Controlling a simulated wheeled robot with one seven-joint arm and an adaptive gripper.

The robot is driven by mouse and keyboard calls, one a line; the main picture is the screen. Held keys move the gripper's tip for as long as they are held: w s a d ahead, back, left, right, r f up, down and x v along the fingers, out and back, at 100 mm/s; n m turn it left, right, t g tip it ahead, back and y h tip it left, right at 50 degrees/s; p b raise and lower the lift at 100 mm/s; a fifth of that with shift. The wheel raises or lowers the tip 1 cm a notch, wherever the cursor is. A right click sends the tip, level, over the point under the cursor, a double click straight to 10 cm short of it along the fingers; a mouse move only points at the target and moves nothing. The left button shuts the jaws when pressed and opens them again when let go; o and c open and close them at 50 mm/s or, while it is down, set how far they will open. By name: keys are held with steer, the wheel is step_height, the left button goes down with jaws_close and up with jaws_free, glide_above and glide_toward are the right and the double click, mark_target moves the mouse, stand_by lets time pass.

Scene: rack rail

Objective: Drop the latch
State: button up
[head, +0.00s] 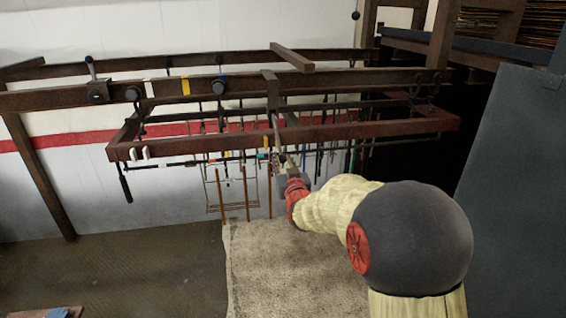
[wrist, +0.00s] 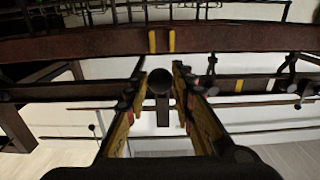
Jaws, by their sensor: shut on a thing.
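My gripper (head: 281,150) reaches up to the middle of the front rusty rail. In the wrist view its two yellow-sided fingers (wrist: 162,84) stand on either side of a dark round knob (wrist: 160,80) and are shut on it. A short dark bar (wrist: 163,112) shows just below the knob in that view. I cannot tell for sure whether this knob belongs to the latch. The contact at the fingertips is too small to see in the head view.
The rusty front rail (head: 370,130) crosses close to my gripper; it shows two yellow marks in the wrist view (wrist: 250,38). Several thin rods and tools hang behind it. A pale block (head: 295,265) stands below my arm. A dark panel (head: 515,190) stands at the right.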

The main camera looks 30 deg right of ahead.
steer(key=shift+f, duration=0.15)
steer(key=shift+o, duration=0.2)
steer(key=f+b, duration=0.1)
steer(key=w+b, duration=0.1)
steer(key=shift+d+f+b, duration=0.15)
steer(key=shift+f+b, duration=0.15)
steer(key=shift+f, duration=0.1)
steer(key=w+d+f+b, duration=0.3)
steer(key=w+f+b, duration=0.5)
steer(key=w+b, duration=0.2)
steer(key=shift+x, duration=1.15)
steer(key=shift+b+x, duration=0.55)
steer(key=shift+x, duration=1.45)
steer(key=shift+c, duration=0.2)
steer(key=o, duration=0.7)
steer(key=shift+w+f, duration=0.1)
steer(key=shift+w, duration=0.05)
steer(key=shift+c, duration=0.2)
steer(key=o, duration=0.3)
steer(key=shift+o, duration=0.2)
